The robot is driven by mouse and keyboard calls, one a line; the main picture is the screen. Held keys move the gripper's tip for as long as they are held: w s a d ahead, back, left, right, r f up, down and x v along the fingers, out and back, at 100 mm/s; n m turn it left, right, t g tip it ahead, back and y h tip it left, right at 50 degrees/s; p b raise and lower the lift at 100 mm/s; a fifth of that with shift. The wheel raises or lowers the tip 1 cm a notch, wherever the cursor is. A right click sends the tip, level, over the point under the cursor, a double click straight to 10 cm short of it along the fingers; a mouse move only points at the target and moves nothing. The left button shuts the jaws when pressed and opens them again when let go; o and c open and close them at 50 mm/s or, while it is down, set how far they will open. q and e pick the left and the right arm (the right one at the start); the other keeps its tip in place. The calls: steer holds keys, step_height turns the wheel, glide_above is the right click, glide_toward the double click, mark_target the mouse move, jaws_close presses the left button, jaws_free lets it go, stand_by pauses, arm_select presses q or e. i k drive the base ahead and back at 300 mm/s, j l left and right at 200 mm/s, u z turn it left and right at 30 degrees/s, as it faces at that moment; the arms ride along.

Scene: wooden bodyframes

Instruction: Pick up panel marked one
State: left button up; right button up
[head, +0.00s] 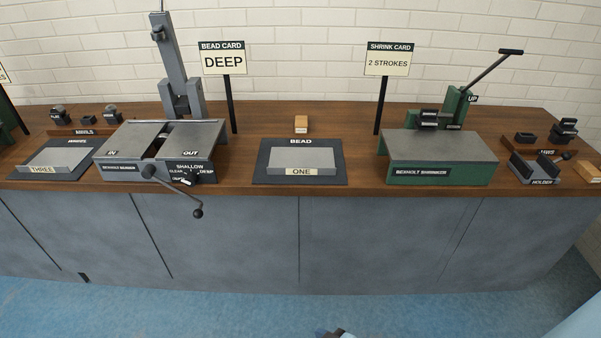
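A grey panel (303,159) with a cream label reading ONE on its front edge lies flat on a dark mat (259,176) marked BEAD. It is near the front edge of the wooden bench top, at the middle of the head view. A small dark and blue shape shows at the bottom edge of the view; I cannot tell what it is. Neither of my grippers can be made out in the head view.
A grey bead roller (112,160) with a crank stands left of the mat, and a green shrinker (440,160) stands right. Another panel (60,158), marked THREE, lies far left. The bench (350,195) is clear beside the mat.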

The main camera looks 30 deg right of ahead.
mark_target(283, 160)
steer(key=i+j+z, duration=0.25)
steer(key=z, duration=0.25)
steer(key=i+j+z, duration=0.3)
steer(key=z, duration=0.2)
steer(key=j, duration=0.05)
